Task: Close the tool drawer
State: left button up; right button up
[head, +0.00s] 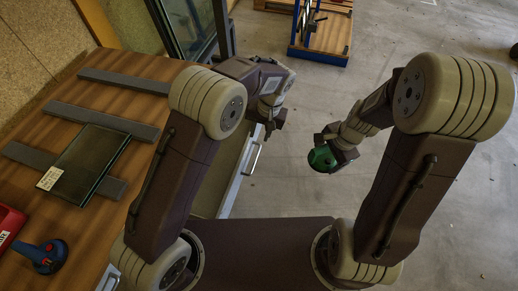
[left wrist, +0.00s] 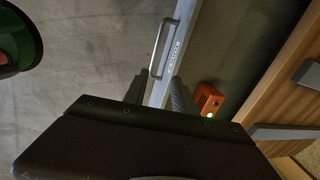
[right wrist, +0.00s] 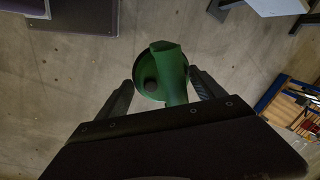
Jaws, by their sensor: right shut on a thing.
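The tool drawer stands pulled out from the wooden workbench; its pale front panel (head: 238,182) with a bar handle (head: 252,159) shows in the head view. In the left wrist view the drawer front (left wrist: 178,45) runs down between the fingers of my left gripper (left wrist: 161,92), with its handle (left wrist: 160,46) beyond them. The left gripper (head: 271,124) looks open around the panel; I cannot tell if a finger touches it. My right gripper (right wrist: 163,90) is shut on a green round tool (right wrist: 172,68), held above the floor, also in the head view (head: 322,158).
An orange box (left wrist: 208,100) with a small light lies inside the drawer. The workbench (head: 80,226) bears grey bars, a glass pane (head: 92,158), a blue tool (head: 45,258) and a red box (head: 8,228). A blue-framed rack (head: 318,55) stands behind.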

aim_at(257, 155)
jog(key=shift+s, duration=0.25)
pick_arm(q)
jog(key=f, duration=0.4)
jog(key=f+b, duration=0.1)
jog(key=f, duration=0.7)
jog(key=shift+w+a+f, duration=0.2)
jog(key=shift+a+f, duration=0.05)
jog(key=shift+a, duration=0.15)
pick_arm(e)
jog(key=shift+f, duration=0.6)
grip_shut()
pick_arm(q)
grip_shut()
